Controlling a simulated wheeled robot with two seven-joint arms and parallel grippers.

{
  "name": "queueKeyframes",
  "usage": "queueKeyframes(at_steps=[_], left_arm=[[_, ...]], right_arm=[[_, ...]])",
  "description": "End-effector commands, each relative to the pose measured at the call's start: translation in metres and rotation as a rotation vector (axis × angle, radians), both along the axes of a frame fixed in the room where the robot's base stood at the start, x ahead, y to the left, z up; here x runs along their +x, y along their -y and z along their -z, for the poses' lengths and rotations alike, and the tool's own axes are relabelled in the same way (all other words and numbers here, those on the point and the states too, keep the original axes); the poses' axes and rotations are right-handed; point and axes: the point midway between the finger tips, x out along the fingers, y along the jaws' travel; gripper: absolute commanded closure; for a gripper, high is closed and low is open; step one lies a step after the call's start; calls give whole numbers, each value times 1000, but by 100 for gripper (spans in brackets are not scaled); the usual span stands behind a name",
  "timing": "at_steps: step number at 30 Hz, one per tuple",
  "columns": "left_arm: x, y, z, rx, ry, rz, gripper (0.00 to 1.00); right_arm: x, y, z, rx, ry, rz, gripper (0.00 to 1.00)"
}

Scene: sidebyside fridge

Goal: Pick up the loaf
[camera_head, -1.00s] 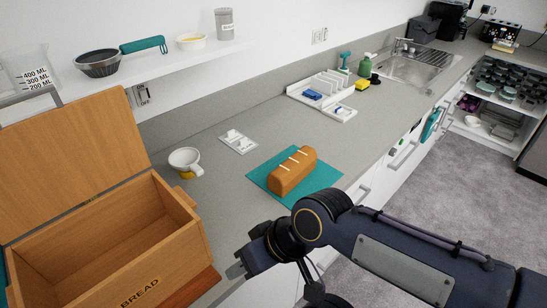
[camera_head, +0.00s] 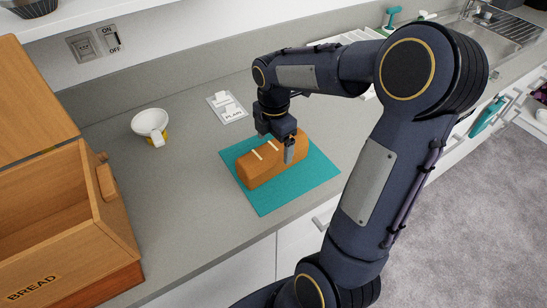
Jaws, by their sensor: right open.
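The loaf (camera_head: 258,171) is brown with pale score marks and lies on a teal mat (camera_head: 271,200) on the grey counter. My right gripper (camera_head: 277,151) points down over the right part of the loaf. It is open, with one finger showing in front of the loaf's near side. The far finger is mostly hidden, so I cannot tell whether the fingers touch the loaf. My left gripper is not in view.
A wooden bread box (camera_head: 114,206) with its lid raised stands at the left. A sink (camera_head: 503,35) is at the far right. Bare counter lies between box and mat.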

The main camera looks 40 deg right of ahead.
Motion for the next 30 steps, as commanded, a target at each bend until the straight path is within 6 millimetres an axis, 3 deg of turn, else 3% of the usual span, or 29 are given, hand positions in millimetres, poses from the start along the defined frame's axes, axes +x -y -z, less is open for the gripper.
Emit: queueKeyframes(at_steps=[13,22,30], left_arm=[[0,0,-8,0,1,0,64],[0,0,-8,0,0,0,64],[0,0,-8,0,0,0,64]], right_arm=[[1,-1,59,2,-3,4,9],[2,-1,66,2,2,4,9],[2,-1,66,2,2,4,42]])
